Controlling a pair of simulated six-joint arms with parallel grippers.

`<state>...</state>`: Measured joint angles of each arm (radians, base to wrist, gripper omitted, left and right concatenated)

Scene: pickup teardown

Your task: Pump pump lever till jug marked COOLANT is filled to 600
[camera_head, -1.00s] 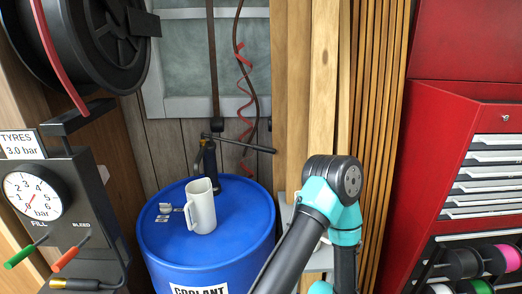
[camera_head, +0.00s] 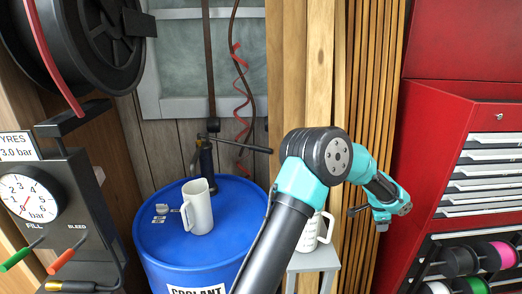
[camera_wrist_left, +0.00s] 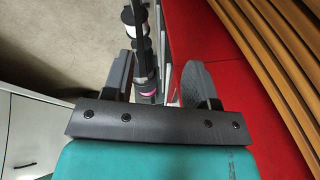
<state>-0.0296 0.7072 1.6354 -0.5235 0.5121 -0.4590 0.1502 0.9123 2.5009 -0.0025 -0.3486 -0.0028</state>
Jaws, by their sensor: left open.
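A blue drum (camera_head: 190,250) with a COOLANT label stands at the lower left of the head view. A hand pump (camera_head: 206,160) stands at the drum's back edge, its dark lever (camera_head: 245,147) reaching to the right. A white jug (camera_head: 197,208) stands upright on the drum top. A second white jug (camera_head: 312,234), partly behind my arm, has marks too small to read. The fill level of either jug cannot be told. My left gripper (camera_head: 384,212) is right of the drum, apart from the pump and jugs; it shows open and empty in the wrist view (camera_wrist_left: 155,78).
A grey stool (camera_head: 320,262) holds the second jug. A red tool cabinet (camera_head: 430,150) with spools below stands at the right. A tyre gauge stand (camera_head: 62,190) and hose reel (camera_head: 85,45) are at the left. Wooden slats (camera_head: 370,80) stand behind the arm.

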